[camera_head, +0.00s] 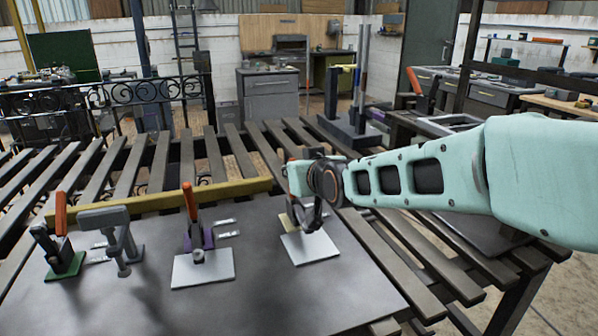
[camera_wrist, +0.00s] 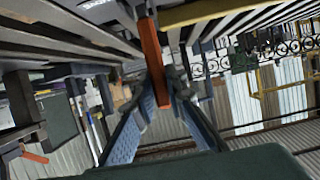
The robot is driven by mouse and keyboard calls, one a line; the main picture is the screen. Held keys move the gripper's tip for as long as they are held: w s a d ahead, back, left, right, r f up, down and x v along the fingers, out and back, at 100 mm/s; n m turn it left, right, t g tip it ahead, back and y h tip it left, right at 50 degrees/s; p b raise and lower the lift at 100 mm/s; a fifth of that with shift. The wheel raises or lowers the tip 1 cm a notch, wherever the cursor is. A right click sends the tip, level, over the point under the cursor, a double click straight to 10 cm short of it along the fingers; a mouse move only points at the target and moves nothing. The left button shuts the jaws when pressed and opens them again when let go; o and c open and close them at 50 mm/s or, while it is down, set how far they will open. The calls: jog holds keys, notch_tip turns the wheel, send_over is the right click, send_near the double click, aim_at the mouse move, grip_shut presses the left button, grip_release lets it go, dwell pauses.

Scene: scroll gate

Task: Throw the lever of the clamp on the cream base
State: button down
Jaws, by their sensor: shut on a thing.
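The clamp on the cream base (camera_head: 287,221) stands at the right of the dark plate, over a white plate (camera_head: 310,248). My gripper (camera_head: 306,208) is at this clamp and hides most of it in the head view. In the wrist view my gripper (camera_wrist: 160,88) is shut on the clamp's orange lever (camera_wrist: 152,62), which runs between the two fingers. How far the lever is tilted and whether the clamp's arm is down cannot be told. A clamp on a purple base (camera_head: 208,238) and one on a green base (camera_head: 66,266) have orange levers standing up.
A yellow bar (camera_head: 160,200) lies along the plate's back edge behind the clamps. A grey bracket-like piece (camera_head: 112,228) stands between the green and purple clamps. The dark plate (camera_head: 270,300) is clear in front. The slatted table (camera_head: 420,270) extends right and behind.

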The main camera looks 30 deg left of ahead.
jog(key=c, duration=1.9)
grip_release()
jog(key=shift+c, duration=0.2)
jog(key=shift+d, duration=0.1)
jog(key=shift+v, duration=3.6)
jog(key=shift+s, duration=0.1)
